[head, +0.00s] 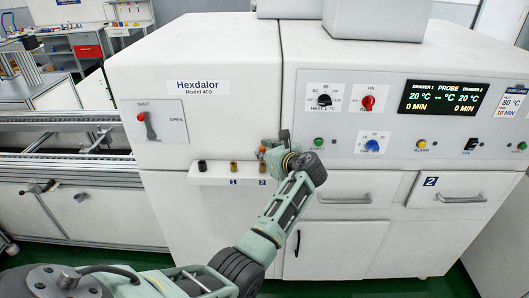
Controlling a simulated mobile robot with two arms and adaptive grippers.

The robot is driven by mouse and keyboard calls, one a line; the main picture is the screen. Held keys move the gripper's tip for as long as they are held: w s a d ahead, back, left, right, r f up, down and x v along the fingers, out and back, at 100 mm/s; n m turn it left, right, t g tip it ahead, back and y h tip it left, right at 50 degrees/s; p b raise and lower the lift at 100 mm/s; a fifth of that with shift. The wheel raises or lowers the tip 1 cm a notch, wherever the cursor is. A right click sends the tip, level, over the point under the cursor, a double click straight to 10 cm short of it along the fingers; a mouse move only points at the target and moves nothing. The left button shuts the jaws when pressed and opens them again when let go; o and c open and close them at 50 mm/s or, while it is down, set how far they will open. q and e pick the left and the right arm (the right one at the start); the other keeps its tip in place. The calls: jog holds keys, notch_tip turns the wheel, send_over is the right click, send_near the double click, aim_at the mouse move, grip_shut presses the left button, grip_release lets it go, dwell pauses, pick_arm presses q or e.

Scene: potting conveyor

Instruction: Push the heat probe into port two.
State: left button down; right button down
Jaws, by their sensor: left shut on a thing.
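My left gripper (272,147) is in front of the white oven's small port shelf, seen from behind. It is shut on a small orange-tipped thing, taken to be the heat probe (262,150), mostly hidden by the fingers. Port two (262,167), a small brass fitting above the label "2", is just below the gripper. I cannot tell whether the probe touches it. Port one (234,167), also brass, stands to its left above the label "1". A black fitting (202,166) is at the shelf's left end. My right gripper is not in view.
The oven's panel has a display (443,97) showing dashes under PROBE, a black knob (324,100), a red knob (368,103) and a blue knob (372,146). A shut/open lever (150,126) is at left. Drawer handles (345,199) stick out below right. A conveyor (70,130) adjoins left.

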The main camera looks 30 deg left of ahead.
pick_arm(q)
jog(key=shift+f, duration=1.05)
jog(key=c, duration=1.6)
grip_release()
jog(key=shift+r, duration=0.1)
jog(key=shift+o, duration=0.2)
jog(key=shift+d, duration=0.1)
jog(key=v, duration=1.1)
jog(key=shift+s+d+r, duration=0.25)
jog(key=shift+f, duration=0.1)
